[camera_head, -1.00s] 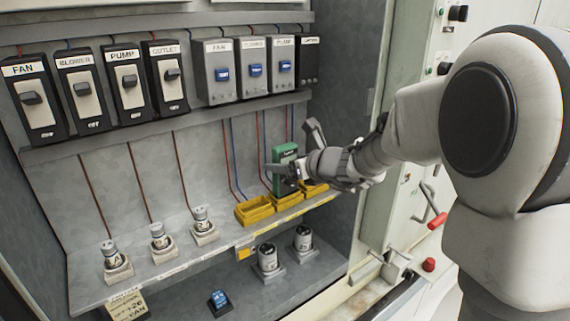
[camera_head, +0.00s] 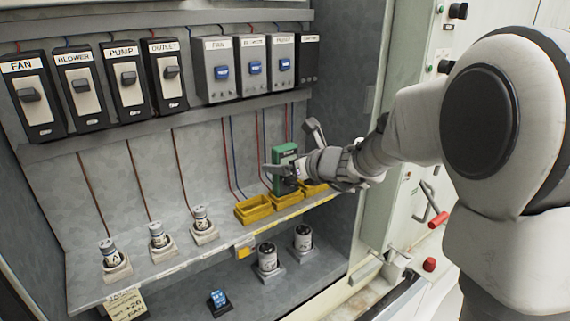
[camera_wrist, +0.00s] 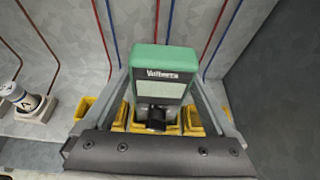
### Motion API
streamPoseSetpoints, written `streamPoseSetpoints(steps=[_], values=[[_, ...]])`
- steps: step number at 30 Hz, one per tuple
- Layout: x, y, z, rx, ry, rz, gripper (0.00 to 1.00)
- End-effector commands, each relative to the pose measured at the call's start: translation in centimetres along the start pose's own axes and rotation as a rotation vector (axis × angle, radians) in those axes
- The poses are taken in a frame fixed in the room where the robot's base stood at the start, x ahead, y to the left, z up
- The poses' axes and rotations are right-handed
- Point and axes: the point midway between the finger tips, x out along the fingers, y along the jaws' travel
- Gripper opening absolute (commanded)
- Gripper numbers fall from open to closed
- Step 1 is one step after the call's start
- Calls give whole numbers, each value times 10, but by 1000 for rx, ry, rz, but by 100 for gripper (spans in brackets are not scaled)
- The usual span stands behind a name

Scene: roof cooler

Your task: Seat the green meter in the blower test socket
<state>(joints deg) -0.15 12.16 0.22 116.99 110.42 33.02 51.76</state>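The green meter (camera_head: 284,158) stands upright at the middle of three yellow trays (camera_head: 289,202) on the shelf. In the wrist view the meter (camera_wrist: 165,62) shows its pale screen and a black knob, centred between the fingers. My gripper (camera_head: 294,150) has its fingers spread on either side of the meter, one above right and one at the left. In the wrist view my gripper (camera_wrist: 163,80) looks open around it; finger contact is not clear. The meter's lower end is partly hidden, so its seating cannot be told. No blower socket label is legible by the trays.
Yellow trays flank the meter at left (camera_head: 252,209) and right (camera_head: 315,188). Several small cylinders in square bases stand on the shelves, such as one (camera_head: 202,222) left of the trays. Switch boxes (camera_head: 218,72) hang above. The cabinet's right wall is close to my arm.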

Motion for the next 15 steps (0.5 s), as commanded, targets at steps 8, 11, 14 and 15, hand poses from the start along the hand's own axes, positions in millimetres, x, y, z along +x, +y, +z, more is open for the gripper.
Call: streamPoseSetpoints(steps=[8,11,14,15], values=[[0,0,-2,1,3,0,100],[-4,0,-1,0,2,-1,100],[-15,-1,-1,1,1,-2,100],[-21,-1,0,-1,0,-3,100]])
